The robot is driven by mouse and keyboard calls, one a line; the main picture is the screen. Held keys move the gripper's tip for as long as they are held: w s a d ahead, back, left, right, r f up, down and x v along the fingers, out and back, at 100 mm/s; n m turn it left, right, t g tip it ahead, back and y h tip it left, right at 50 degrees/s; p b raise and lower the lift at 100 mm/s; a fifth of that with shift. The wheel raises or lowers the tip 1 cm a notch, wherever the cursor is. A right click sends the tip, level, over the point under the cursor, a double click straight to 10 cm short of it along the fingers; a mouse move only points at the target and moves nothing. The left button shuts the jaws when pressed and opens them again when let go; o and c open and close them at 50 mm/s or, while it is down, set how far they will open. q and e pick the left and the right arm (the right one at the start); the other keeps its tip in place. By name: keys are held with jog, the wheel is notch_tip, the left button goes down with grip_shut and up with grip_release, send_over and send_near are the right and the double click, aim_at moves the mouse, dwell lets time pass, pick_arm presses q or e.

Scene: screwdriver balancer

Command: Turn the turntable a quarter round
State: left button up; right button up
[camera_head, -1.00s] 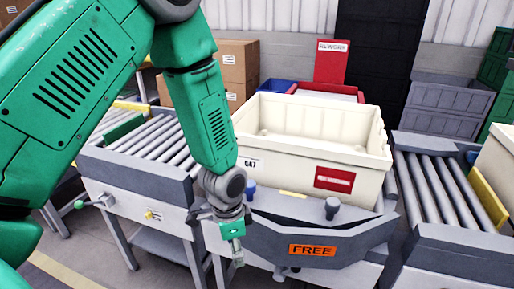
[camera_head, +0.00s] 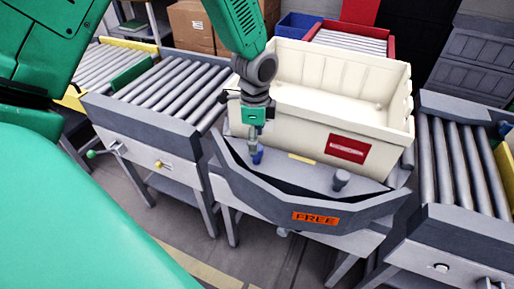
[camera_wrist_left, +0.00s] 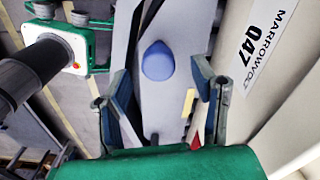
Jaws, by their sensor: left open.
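The grey turntable (camera_head: 300,176) has a curved front guard with an orange FREE label (camera_head: 316,218). A cream tote (camera_head: 290,110) with a red label sits on it. A blue knob (camera_head: 257,157) stands at the deck's left front, and a dark grey knob (camera_head: 341,178) to its right. My left gripper (camera_head: 254,145) points down over the blue knob and partly hides it. In the left wrist view the blue knob (camera_wrist_left: 158,60) shows between and beyond the open fingers (camera_wrist_left: 160,85); contact cannot be told. My right gripper is not in view.
Roller conveyors flank the turntable at left (camera_head: 160,95) and right (camera_head: 460,160). A red-framed roller lane (camera_head: 350,40) lies behind it. In the wrist view the tote wall (camera_wrist_left: 275,90), marked Q47, is close to the right finger. The floor in front is clear.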

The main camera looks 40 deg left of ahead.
pick_arm(q)
jog(key=f, duration=0.2)
jog(key=shift+s+a+f, duration=0.1)
jog(key=shift+a+f, duration=0.2)
jog(key=shift+f, duration=0.1)
jog(key=shift+d+f, duration=0.2)
jog(key=shift+f, duration=0.3)
jog(key=shift+d, duration=0.45)
jog(key=c, duration=1)
jog(key=shift+a, duration=0.25)
grip_shut()
jog(key=shift+s+d, duration=0.1)
jog(key=shift+d, duration=0.05)
